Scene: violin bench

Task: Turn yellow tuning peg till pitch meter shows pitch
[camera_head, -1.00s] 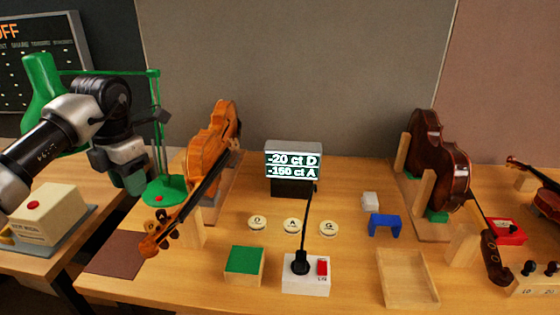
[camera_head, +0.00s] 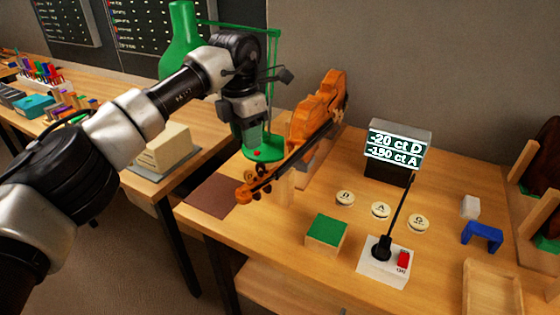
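The orange-brown violin (camera_head: 318,108) rests tilted on its stand, its scroll and pegbox (camera_head: 254,188) toward the front left. Small pegs stick out there, but I cannot pick out the yellow one. The pitch meter (camera_head: 397,148) stands behind the buttons and reads -20 ct D and -150 ct A. My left gripper (camera_head: 256,138) hangs pointing down above and behind the pegbox, apparently apart from it. Its fingers are dark and small against the green stand, so I cannot tell whether they are open. My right gripper is not in view.
D, A and G buttons (camera_head: 380,210), a green-topped block (camera_head: 326,232) and a white box with a black stick and red switch (camera_head: 384,266) are on the bench. A blue bracket (camera_head: 482,236) is at right.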

